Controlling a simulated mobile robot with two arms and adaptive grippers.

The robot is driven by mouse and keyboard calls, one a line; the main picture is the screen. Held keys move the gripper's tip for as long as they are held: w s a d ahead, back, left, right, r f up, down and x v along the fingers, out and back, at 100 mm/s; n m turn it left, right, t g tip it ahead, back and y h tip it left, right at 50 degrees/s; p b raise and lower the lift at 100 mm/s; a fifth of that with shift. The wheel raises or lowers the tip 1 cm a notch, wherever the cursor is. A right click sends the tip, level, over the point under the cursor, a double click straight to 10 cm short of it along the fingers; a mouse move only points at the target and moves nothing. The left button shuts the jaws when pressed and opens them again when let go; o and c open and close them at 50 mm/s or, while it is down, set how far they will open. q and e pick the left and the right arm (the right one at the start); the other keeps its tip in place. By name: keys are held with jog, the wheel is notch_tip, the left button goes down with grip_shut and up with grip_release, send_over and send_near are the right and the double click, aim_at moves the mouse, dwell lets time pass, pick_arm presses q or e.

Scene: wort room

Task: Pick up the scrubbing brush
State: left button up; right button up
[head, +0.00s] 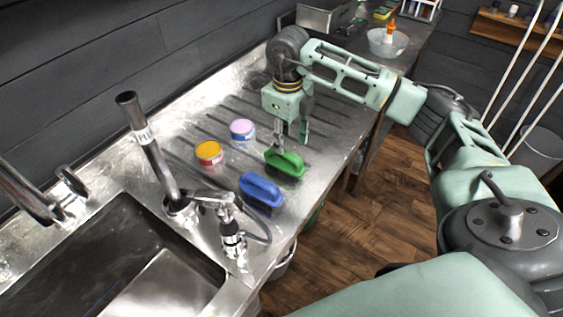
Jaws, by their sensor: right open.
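A green scrubbing brush (285,165) lies on the ribbed steel draining board (255,108). A blue brush (261,190) of similar shape lies to its lower left, near the front edge. Both have a raised handle and dark bristles underneath. My right gripper (291,136) points down just above and behind the green brush. Its fingers are apart and nothing shows between them. I cannot tell whether a fingertip touches the brush. My left gripper is not in view.
An orange-topped tub (209,153) and a lilac-topped tub (242,131) stand left of the brushes. A tap (155,160), a sprayer (231,235) and a sink (110,270) are at lower left. A clear bowl (388,42) with an orange-capped bottle stands at the far end.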

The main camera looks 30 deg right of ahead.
aim_at(287, 152)
jog(key=f, duration=0.1)
jog(key=f+p, duration=0.1)
jog(key=f, duration=0.1)
jog(key=f+p, duration=0.1)
jog(key=shift+s+a+f, duration=0.25)
jog(key=shift+s, duration=0.05)
jog(key=shift+f, duration=0.6)
grip_shut()
